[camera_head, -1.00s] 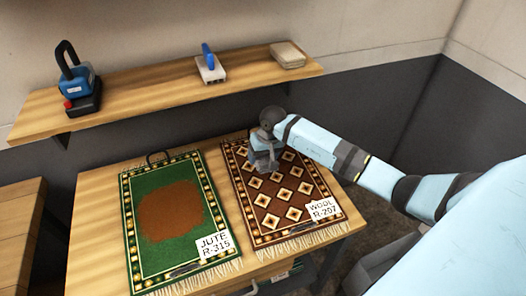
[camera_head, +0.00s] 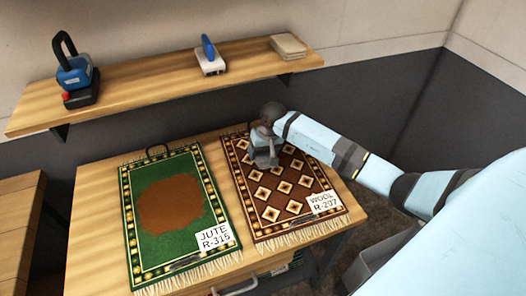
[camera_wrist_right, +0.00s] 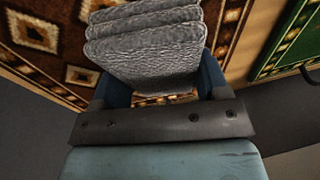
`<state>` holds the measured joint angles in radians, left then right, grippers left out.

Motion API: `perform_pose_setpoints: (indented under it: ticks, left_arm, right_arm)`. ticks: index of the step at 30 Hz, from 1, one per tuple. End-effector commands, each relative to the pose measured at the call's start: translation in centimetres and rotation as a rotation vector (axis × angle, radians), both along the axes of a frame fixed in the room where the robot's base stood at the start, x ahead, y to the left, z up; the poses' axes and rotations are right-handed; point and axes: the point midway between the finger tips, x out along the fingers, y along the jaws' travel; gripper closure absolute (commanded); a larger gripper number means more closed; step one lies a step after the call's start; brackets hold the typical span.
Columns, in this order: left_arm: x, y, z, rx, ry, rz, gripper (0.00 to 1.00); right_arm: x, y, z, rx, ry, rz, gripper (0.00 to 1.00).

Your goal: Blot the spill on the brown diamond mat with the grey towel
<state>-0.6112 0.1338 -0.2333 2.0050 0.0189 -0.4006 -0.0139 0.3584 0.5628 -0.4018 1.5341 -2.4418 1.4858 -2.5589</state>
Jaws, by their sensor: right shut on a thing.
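My right gripper (camera_head: 266,155) is over the mat's far left part. In the right wrist view the gripper (camera_wrist_right: 160,95) is shut on the folded grey towel (camera_wrist_right: 150,45), which sits between its fingers. The mat (camera_wrist_right: 85,45) shows behind the towel there. I cannot tell whether the towel touches the mat. I see no spill on the visible part of the mat; the area under the towel and gripper is hidden. My left gripper is not in view.
A green mat (camera_head: 140,225) with a large brown patch and a tag reading JUTE R-315 lies to the left on the same table.

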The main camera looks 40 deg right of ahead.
Motion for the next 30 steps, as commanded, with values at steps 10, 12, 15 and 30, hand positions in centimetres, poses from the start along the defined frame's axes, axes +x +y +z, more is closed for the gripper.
perform_pose_setpoints:
  ticks: [10,12,15,30]
  left_arm:
    - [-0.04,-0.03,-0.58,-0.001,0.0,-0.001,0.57]
    - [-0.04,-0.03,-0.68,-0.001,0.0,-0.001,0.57]
    - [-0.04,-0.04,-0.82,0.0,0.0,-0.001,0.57]
    - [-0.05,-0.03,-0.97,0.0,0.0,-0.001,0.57]
  right_arm:
    - [0.03,-0.01,-0.59,0.0,-0.001,0.0,0.5]
    - [0.02,0.0,-0.69,0.0,-0.001,0.0,0.5]
    - [0.03,0.01,-0.85,0.0,-0.001,0.0,0.5]
    - [0.02,0.0,-0.98,0.0,-0.001,0.0,0.5]
